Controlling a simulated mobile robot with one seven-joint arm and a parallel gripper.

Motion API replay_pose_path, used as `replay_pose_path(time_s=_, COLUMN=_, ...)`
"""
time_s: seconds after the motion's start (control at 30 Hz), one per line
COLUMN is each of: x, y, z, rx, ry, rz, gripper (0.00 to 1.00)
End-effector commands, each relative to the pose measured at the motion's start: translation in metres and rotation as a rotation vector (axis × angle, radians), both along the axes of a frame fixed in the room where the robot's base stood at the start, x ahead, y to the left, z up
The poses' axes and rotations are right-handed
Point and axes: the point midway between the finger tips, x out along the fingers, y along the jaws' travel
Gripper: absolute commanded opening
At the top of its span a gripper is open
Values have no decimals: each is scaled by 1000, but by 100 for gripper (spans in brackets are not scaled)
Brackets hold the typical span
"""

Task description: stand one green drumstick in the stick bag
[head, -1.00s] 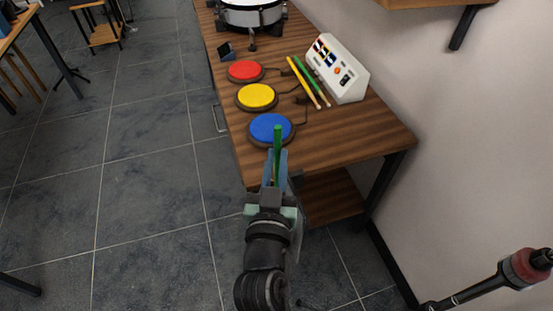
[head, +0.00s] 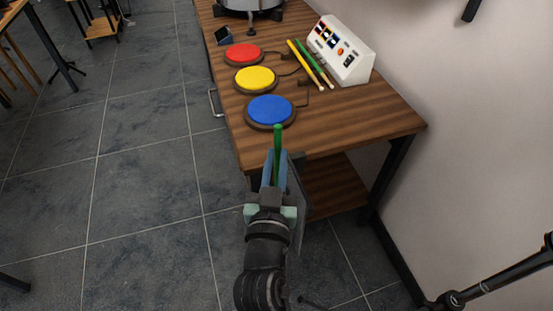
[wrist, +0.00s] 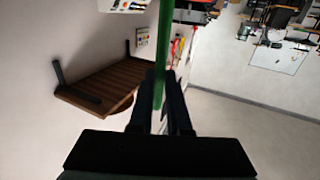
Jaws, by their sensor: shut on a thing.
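My gripper (head: 274,160) is shut on a green drumstick (head: 277,138), which points up out of the jaws in front of the table's near end. In the wrist view the same green drumstick (wrist: 164,45) stands between the two dark fingers (wrist: 166,98). Another green drumstick (head: 309,61) lies on the table beside a yellow one (head: 302,60). I cannot make out the stick bag in either view. A grey flat shape (head: 297,190) shows right beside my gripper; I cannot tell what it is.
The wooden table (head: 350,125) bears a blue pad (head: 270,109), a yellow pad (head: 255,79), a red pad (head: 243,53) and a white control box (head: 342,52). A wall is on the right. The tiled floor (head: 140,180) to the left is open.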

Motion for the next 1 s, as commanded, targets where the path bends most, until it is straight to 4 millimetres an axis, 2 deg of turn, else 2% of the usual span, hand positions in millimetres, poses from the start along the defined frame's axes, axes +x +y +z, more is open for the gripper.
replay_pose_path(time_s=0.37, x=0, y=0, z=-3, rx=0, ry=-1, rz=0, gripper=0)
replay_pose_path(time_s=0.4, x=0, y=0, z=-4, rx=0, ry=-1, rz=0, gripper=21)
replay_pose_path(time_s=0.57, x=0, y=0, z=-4, rx=0, ry=-1, rz=0, gripper=50)
replay_pose_path(time_s=0.87, x=-1, y=0, z=-4, rx=0, ry=0, rz=0, gripper=50)
replay_pose_path(time_s=1.0, x=-9, y=1, z=-5, rx=0, ry=0, rz=0, gripper=50)
